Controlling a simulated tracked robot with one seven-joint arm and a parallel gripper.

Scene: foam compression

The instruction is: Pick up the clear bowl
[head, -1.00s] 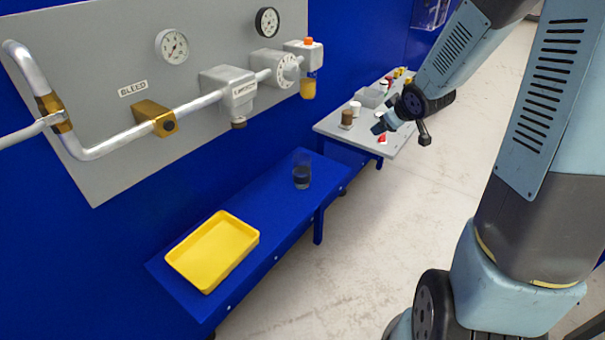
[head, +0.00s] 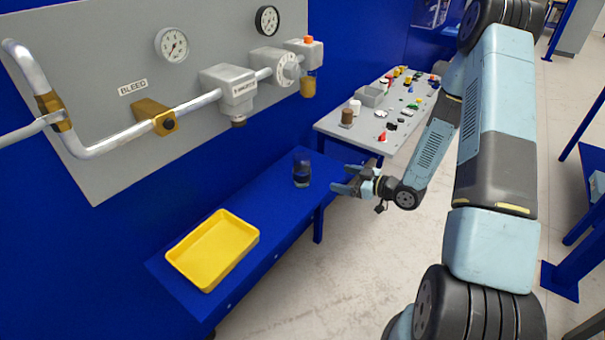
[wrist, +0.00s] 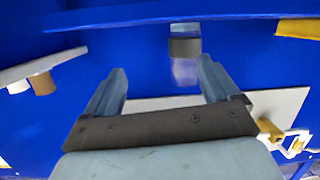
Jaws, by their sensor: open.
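The only clear vessel I can make out is a glass-like container (head: 302,172) with a dark lower part, taller than a usual bowl. It stands upright on the blue bench (head: 262,215) in the head view. My gripper (head: 343,178) is open and empty, to the right of this container and apart from it, beside the bench edge. In the wrist view the container (wrist: 185,48) shows at the top, beyond the open fingers of my gripper (wrist: 160,70) and right of centre between them.
A yellow tray (head: 213,250) lies on the near part of the bench. Behind is a grey panel (head: 95,50) with pipes and gauges. A grey table (head: 345,130) with several small items stands farther back. The bench between tray and container is bare.

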